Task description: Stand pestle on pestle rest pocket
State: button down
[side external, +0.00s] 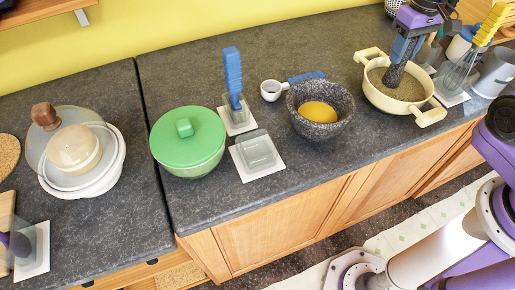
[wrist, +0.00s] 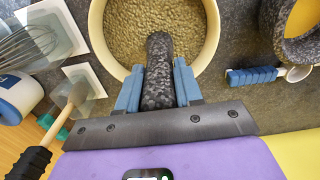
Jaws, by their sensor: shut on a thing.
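My gripper (side external: 403,48) is shut on the dark speckled stone pestle (side external: 393,76), which hangs tip down over the cream two-handled pot. In the wrist view the blue fingers of my gripper (wrist: 158,88) press on both sides of the pestle (wrist: 158,70). Whether its tip touches the grainy contents cannot be told. An empty, clear grey square pocket on a white base (side external: 278,167), seemingly the pestle rest, stands at the counter's front, right of the green lidded pot. It is outside the wrist view.
The cream pot (side external: 426,118) is below the pestle. A stone mortar (side external: 345,112) with yellow contents and a blue-handled scoop (side external: 271,90) lie between it and the pocket. A blue-handled tool (side external: 233,75) stands behind the pocket, beside the green pot (side external: 188,150). A whisk (side external: 462,70) stands at right.

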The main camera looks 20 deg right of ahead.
notch_tip(320, 180, up, 14)
jog(key=w+a+n, duration=0.2)
jog(key=a+n, duration=0.1)
jog(key=a, duration=1.9)
jog(key=s+a+n, duration=0.1)
jog(key=s+a, duration=0.2)
jog(key=a, duration=0.5)
jog(key=s+a, duration=0.4)
jog(key=a, duration=0.5)
jog(key=shift+f, duration=2.6)
notch_tip(320, 180, down, 10)
jog(key=shift+f+n, duration=0.3)
jog(key=shift+f, duration=0.4)
